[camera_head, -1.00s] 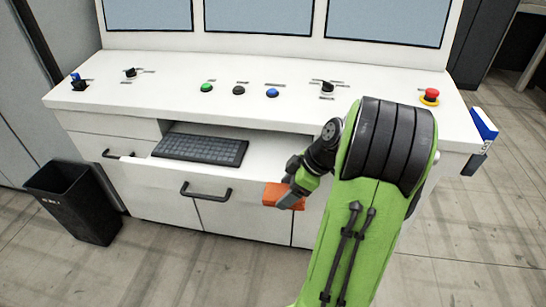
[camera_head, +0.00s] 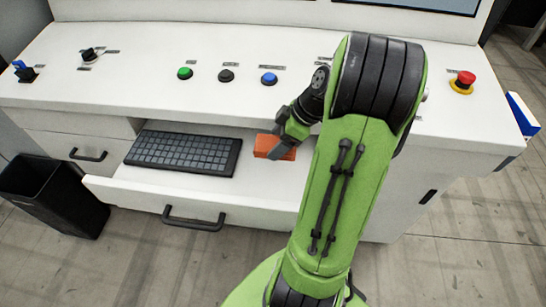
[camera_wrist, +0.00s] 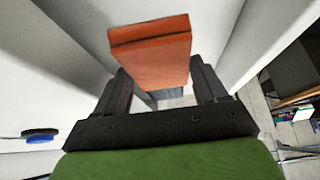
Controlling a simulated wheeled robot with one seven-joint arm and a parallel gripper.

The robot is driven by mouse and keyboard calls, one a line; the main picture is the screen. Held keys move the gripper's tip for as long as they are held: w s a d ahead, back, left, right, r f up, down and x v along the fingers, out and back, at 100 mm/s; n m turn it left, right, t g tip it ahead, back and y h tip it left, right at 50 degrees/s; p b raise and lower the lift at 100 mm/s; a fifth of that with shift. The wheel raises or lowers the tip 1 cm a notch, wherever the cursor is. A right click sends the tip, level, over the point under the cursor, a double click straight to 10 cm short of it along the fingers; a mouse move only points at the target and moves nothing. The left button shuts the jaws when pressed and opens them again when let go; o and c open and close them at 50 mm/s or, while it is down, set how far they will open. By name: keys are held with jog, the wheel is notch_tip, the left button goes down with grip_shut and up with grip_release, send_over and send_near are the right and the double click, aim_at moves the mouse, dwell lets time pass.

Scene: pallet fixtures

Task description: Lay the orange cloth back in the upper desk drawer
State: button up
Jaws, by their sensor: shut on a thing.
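The orange cloth (camera_head: 268,147) looks like a small folded block. My gripper (camera_head: 284,150) is shut on it, over the right part of the open upper drawer (camera_head: 130,186). In the wrist view the cloth (camera_wrist: 152,52) sits between the two dark fingers of my gripper (camera_wrist: 160,88). A black keyboard (camera_head: 183,152) lies in the drawer to the left of the cloth. I cannot tell whether the cloth touches the drawer floor. My arm hides the drawer's right end.
The white desk top (camera_head: 130,80) overhangs the drawer, with green (camera_head: 185,73), black and blue (camera_head: 269,79) buttons and a red emergency knob (camera_head: 464,80). A black bin (camera_head: 52,195) stands on the floor at left. The drawer handle (camera_head: 194,219) sticks out in front.

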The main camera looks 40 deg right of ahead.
notch_tip(320, 180, down, 9)
jog(key=shift+s+a+f+b, duration=0.15)
jog(key=shift+f+b, duration=0.05)
jog(key=shift+b, duration=0.9)
jog(key=o, duration=0.9)
jog(key=shift+o, duration=0.2)
jog(key=shift+r, duration=0.1)
